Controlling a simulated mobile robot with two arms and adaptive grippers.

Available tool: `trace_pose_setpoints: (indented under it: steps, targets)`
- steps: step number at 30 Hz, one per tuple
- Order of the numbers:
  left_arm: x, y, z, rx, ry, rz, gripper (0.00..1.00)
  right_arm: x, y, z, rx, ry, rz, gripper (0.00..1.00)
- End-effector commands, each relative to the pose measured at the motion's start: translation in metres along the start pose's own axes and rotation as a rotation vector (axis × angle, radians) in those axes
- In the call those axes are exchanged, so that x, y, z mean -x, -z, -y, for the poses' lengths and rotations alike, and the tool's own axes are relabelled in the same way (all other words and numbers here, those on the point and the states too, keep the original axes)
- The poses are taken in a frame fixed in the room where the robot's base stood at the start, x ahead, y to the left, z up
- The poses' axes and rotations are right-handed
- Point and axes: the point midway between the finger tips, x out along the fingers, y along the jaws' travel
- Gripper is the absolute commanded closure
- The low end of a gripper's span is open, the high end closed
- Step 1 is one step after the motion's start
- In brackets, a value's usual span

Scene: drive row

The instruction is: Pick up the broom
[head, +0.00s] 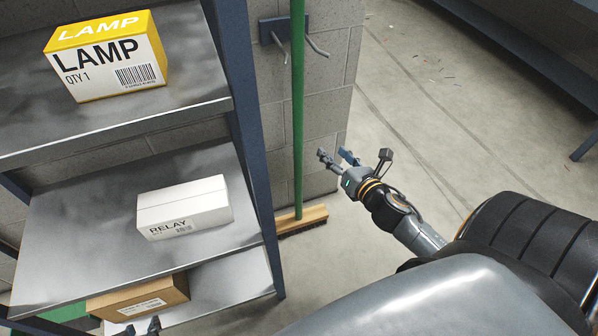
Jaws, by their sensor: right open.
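The broom has a green handle (298,110) that stands upright against the grey block wall, beside a wall hook. Its wooden head with dark bristles (302,219) rests on the floor, partly hidden by the shelf post. My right gripper (335,157) is open and empty, to the right of the handle and apart from it in the picture. Only the dark tips of my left gripper (141,328) show at the bottom edge, in front of the lower shelf; whether they are open or shut is unclear.
A metal shelf rack (245,110) on the left holds a yellow and white LAMP box (108,60), a white RELAY box (184,207) and a brown carton (138,297). The wall hook (282,35) sticks out near the handle. Open concrete floor (430,120) lies to the right, with small scraps.

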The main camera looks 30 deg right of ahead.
Motion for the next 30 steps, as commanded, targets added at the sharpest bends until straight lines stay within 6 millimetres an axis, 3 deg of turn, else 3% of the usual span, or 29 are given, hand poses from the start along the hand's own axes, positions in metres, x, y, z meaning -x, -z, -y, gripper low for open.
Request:
trace_pose_setpoints:
  steps: [3, 9, 21, 30]
  targets:
    - [0.017, 0.011, 0.0, 0.0, 0.002, -0.055, 0.6, 0.003, -0.025, -0.022, 0.221, -0.069, 0.094, 0.46]
    - [0.037, 0.024, 0.0, 0.0, 0.002, -0.094, 0.6, 0.003, -0.051, -0.043, 0.373, -0.104, 0.164, 0.46]
    - [0.037, 0.058, -0.004, -0.003, -0.007, -0.251, 0.6, -0.063, -0.062, -0.052, 0.373, -0.103, 0.165, 0.46]
    - [0.038, 0.073, -0.006, -0.004, -0.012, -0.332, 0.6, -0.083, -0.064, -0.055, 0.373, -0.104, 0.164, 0.46]
